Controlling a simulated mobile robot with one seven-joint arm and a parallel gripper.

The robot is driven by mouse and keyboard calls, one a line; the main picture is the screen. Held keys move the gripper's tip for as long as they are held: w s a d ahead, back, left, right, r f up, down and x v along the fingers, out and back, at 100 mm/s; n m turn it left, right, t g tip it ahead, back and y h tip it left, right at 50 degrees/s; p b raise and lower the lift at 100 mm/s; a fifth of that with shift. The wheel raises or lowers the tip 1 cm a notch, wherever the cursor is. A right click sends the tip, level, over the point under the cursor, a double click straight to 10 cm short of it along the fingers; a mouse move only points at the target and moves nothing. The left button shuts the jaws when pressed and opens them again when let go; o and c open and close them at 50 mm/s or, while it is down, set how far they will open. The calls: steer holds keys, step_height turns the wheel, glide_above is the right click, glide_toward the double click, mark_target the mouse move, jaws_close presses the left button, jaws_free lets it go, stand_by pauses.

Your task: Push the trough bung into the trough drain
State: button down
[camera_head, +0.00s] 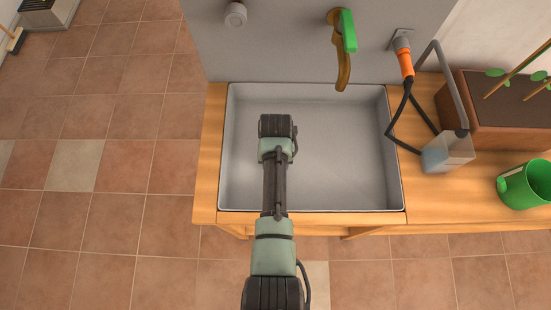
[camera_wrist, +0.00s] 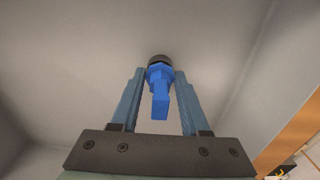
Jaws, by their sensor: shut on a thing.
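The trough (camera_head: 335,150) is a grey rectangular basin set in a wooden bench in the head view. My arm reaches over its left half, and my gripper and the bung are hidden under the arm there. In the wrist view my gripper (camera_wrist: 159,78) is shut on the blue trough bung (camera_wrist: 160,104), with one finger on each side. The bung's dark round end (camera_wrist: 157,60) points away from my wrist, toward the grey trough surface (camera_wrist: 235,50). I cannot tell whether it touches that surface. No drain opening can be made out in either view.
A brass tap with a green handle (camera_head: 348,31) hangs over the trough's back edge. An orange plug (camera_head: 405,63) with a black cable is on the wall at right. The trough's right half is clear.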

steer(key=shift+f, duration=0.2)
steer(key=shift+r+p, duration=1.2)
steer(key=shift+r, duration=0.1)
stand_by(0.4)
steer(key=shift+f, duration=0.25)
steer(key=shift+f+b, duration=0.85)
steer(key=shift+f, duration=0.3)
steer(key=shift+r, duration=0.15)
steer(key=shift+r, duration=0.1)
steer(key=shift+r+p, duration=1.15)
steer(key=shift+p, duration=0.2)
